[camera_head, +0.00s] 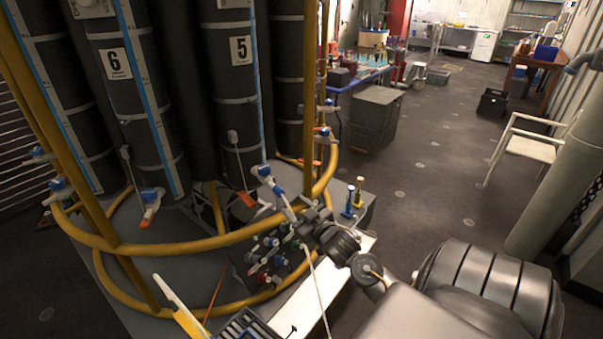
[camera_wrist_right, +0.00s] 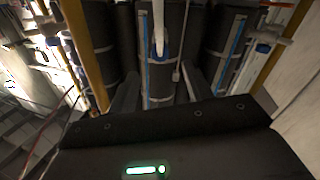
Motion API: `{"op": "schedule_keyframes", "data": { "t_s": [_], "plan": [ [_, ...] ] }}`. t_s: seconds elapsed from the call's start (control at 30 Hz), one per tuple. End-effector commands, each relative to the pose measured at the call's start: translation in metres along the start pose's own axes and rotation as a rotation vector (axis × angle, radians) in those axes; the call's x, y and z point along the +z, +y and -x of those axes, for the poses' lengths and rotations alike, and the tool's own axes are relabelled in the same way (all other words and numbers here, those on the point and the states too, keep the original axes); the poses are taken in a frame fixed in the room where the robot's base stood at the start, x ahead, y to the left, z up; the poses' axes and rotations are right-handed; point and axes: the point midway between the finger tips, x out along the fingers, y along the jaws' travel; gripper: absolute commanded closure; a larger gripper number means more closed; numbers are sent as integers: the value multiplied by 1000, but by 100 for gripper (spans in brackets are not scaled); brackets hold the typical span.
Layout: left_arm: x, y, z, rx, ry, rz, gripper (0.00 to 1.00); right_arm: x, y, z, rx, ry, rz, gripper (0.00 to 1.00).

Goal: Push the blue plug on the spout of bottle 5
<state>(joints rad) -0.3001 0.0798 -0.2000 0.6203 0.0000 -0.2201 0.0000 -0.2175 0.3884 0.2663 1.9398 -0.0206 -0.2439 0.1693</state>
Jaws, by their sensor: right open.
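Bottle 5 (camera_head: 240,52) is a tall dark cylinder with a white number label, standing in the rosette. Low in front of it is a white spout (camera_head: 287,207) with blue parts, including what looks like the blue plug (camera_head: 278,190). My right gripper (camera_head: 308,213) is beside the spout's near end; I cannot tell whether they touch. In the right wrist view the open fingers (camera_wrist_right: 162,92) point toward a dark bottle, and a white spout (camera_wrist_right: 158,22) with blue around it shows beyond them, between their lines.
A yellow ring rail (camera_head: 190,243) and yellow uprights surround the bottles close to my right gripper. Bottle 6 (camera_head: 112,62) stands to the left. Small coloured valves (camera_head: 270,262) cluster below my gripper.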

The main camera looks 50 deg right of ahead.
Motion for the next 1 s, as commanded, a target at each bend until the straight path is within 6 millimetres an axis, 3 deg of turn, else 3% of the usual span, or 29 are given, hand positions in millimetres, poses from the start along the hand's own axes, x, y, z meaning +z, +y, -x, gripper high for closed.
{"op": "schedule_keyframes", "data": {
  "t_s": [0.1,0.3,0.93,1.0],
  "plan": [
    [1,0,-6,0,0,0,39,2,0,16,1,-1,1,50],
    [1,0,-7,0,0,0,39,0,0,26,0,-1,0,50],
    [1,0,-7,0,0,0,39,0,0,26,0,1,15,50],
    [1,0,-7,0,0,0,39,14,2,24,4,-26,29,50]
  ]
}}
